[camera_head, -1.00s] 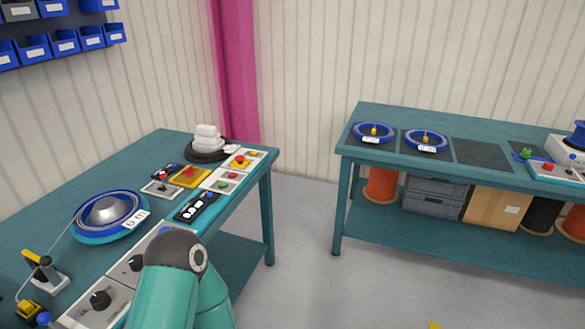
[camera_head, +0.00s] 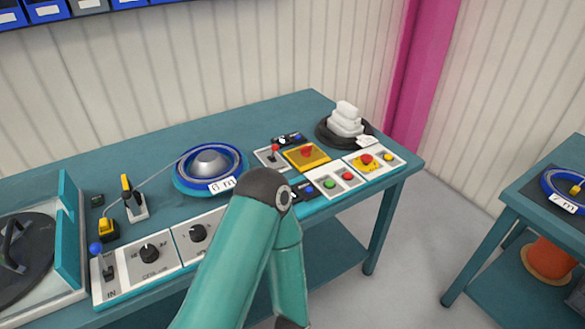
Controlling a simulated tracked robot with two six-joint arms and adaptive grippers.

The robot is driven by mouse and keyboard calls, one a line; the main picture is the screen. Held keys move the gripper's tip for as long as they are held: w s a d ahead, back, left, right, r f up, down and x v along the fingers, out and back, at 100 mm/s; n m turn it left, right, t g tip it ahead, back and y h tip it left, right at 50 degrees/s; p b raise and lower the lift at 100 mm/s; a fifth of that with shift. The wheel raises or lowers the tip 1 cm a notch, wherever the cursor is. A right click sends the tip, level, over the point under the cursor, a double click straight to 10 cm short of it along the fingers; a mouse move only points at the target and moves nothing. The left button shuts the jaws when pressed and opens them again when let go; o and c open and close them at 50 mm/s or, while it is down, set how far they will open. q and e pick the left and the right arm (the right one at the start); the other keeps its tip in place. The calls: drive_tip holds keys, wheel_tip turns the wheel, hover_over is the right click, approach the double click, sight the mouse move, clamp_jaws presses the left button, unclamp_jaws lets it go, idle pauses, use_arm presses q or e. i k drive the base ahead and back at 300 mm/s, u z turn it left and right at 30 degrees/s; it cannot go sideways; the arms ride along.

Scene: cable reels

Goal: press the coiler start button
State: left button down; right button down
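A white panel (camera_head: 342,191) near the front edge of the left table carries a green button (camera_head: 330,183) and a red button (camera_head: 348,177). I see no readable label on either button. A blue reel (camera_head: 184,185) with a grey dome hub sits to the left of them, with a white length tag (camera_head: 222,185). A thin line runs from it to a small black and yellow post (camera_head: 133,197). A teal arm of mine stands in front of the table and hides part of the dark unit beside the buttons. Neither gripper shows.
A red mushroom button on a yellow plate (camera_head: 322,160), a lever box (camera_head: 266,156) and a red-and-yellow button panel (camera_head: 372,172) surround the buttons. Stacked white blocks (camera_head: 345,120) stand behind. Knob panels (camera_head: 150,275) line the front. Floor (camera_head: 425,240) separates the second table (camera_head: 525,195).

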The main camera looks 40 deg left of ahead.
sight(329, 184)
drive_tip(key=u, duration=0.1)
drive_tip(key=i, duration=0.5)
drive_tip(key=u, duration=0.45)
drive_tip(key=k, duration=0.95)
drive_tip(key=u, duration=0.15)
drive_tip(key=i, duration=0.95)
